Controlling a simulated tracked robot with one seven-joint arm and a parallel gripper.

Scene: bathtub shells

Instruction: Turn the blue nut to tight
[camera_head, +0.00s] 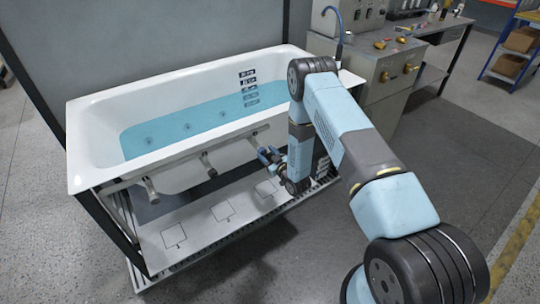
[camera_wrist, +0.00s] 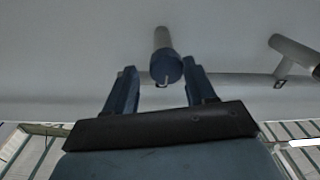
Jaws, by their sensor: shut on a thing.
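The blue nut (camera_wrist: 167,69) sits on the lower end of a grey pipe stub (camera_wrist: 162,38) under the bathtub, with a light line on its face. My gripper (camera_wrist: 159,65) has a finger on each side of the nut and is shut on it. In the head view my gripper (camera_head: 268,157) reaches in under the tub's front side, and I cannot make out the nut apart from the blue fingers there.
The white bathtub (camera_head: 88,140) holds blue water and rests on a frame. Other pipe stubs (camera_head: 151,190) stick out along its front side. A panel with marked squares (camera_head: 200,228) lies below. A metal cabinet (camera_head: 385,70) stands behind at right. The floor in front is clear.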

